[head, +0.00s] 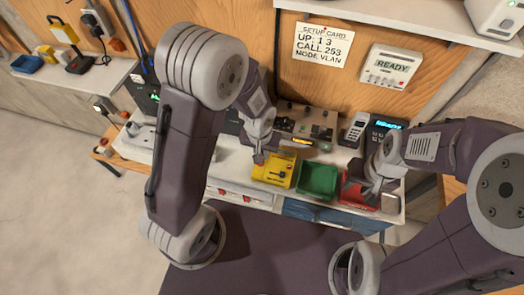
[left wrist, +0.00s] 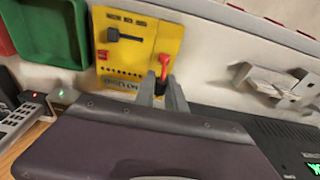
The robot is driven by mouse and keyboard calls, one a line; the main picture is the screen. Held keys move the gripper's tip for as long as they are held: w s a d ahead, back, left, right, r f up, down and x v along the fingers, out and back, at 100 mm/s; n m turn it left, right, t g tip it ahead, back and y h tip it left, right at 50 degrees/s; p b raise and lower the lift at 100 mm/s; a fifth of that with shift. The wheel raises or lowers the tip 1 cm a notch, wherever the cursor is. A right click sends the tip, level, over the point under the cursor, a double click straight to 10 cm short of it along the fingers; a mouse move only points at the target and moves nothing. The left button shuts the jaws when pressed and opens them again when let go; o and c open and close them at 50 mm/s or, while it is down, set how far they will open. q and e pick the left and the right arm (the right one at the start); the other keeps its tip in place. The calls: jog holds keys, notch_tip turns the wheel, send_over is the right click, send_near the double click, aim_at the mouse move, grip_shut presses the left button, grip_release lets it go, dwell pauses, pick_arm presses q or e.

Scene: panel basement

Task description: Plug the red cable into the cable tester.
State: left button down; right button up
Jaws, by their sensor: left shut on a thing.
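The yellow cable tester (head: 271,172) lies on the bench to the left of the green bin, and it fills the upper middle of the left wrist view (left wrist: 146,42). It has a black part and a row of small dark holes on its face. My left gripper (left wrist: 161,82) is shut on the red cable's end (left wrist: 164,66), over the tester's lower right edge in that view. I cannot tell whether the plug is seated. In the head view my left gripper (head: 260,156) is at the tester's upper left. My right gripper (head: 371,190) is over the red bin; its jaw opening is unclear.
A green bin (head: 318,180) stands right of the tester, and a red bin (head: 350,190) beside it. Equipment with knobs (head: 300,124) and a handset (head: 355,128) stand behind. A grey bracket-like object (left wrist: 275,82) is right of the tester in the wrist view.

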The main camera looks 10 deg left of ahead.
pick_arm(q)
jog(key=shift+f, duration=0.15)
jog(key=c, duration=1.3)
grip_release()
jog(key=o, duration=0.4)
notch_tip(320, 180, up, 8)
jog(key=p, duration=0.6)
jog(key=shift+f+p, duration=0.15)
jog(key=shift+p, duration=0.2)
